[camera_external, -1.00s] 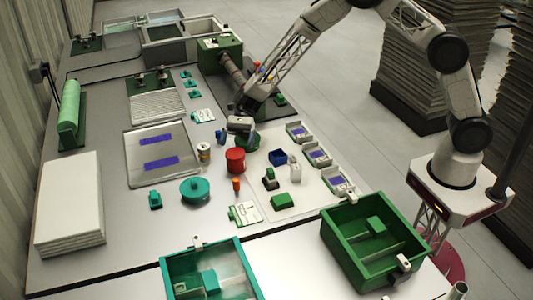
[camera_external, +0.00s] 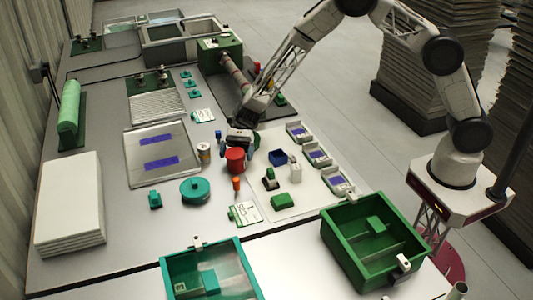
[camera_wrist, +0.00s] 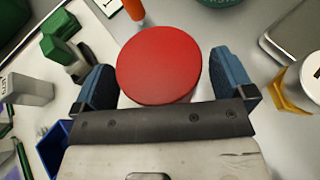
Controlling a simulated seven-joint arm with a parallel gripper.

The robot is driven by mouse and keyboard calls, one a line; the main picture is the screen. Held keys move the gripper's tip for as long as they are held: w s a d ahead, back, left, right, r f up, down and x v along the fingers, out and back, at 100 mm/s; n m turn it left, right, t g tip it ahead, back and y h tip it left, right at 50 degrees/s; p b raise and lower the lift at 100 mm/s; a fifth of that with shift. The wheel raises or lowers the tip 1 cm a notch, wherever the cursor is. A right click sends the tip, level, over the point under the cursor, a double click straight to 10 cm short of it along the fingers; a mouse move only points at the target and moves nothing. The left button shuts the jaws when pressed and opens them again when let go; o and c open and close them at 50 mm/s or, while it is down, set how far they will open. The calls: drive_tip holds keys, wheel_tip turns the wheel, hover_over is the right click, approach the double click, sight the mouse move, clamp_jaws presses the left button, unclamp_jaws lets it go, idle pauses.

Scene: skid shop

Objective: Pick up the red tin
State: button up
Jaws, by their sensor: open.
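The red tin (camera_external: 235,160) is a short round can standing upright on the table, beside the left edge of the white mat. In the wrist view its round red lid (camera_wrist: 158,64) fills the upper middle. My gripper (camera_external: 238,143) is right at the tin, on its far side in the outside view. In the wrist view my gripper (camera_wrist: 163,80) is open, with one blue-grey finger on each side of the tin. I cannot tell whether either finger touches it. The lower side of the tin is mostly hidden in the wrist view.
A white and yellow can (camera_external: 204,152) stands left of the tin, and a small orange cylinder (camera_external: 236,184) stands in front. A teal round pot (camera_external: 195,190) is front left. A blue bin (camera_external: 278,157) is to the right on the white mat (camera_external: 310,192).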

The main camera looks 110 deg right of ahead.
sight(234, 152)
drive_tip(key=shift+w+a+f, duration=0.25)
drive_tip(key=shift+a+f, duration=0.05)
drive_tip(key=shift+a, duration=0.1)
drive_tip(key=shift+c, duration=0.5)
drive_tip(key=c, duration=0.9)
drive_tip(key=shift+r, duration=0.15)
drive_tip(key=shift+r, duration=4.9)
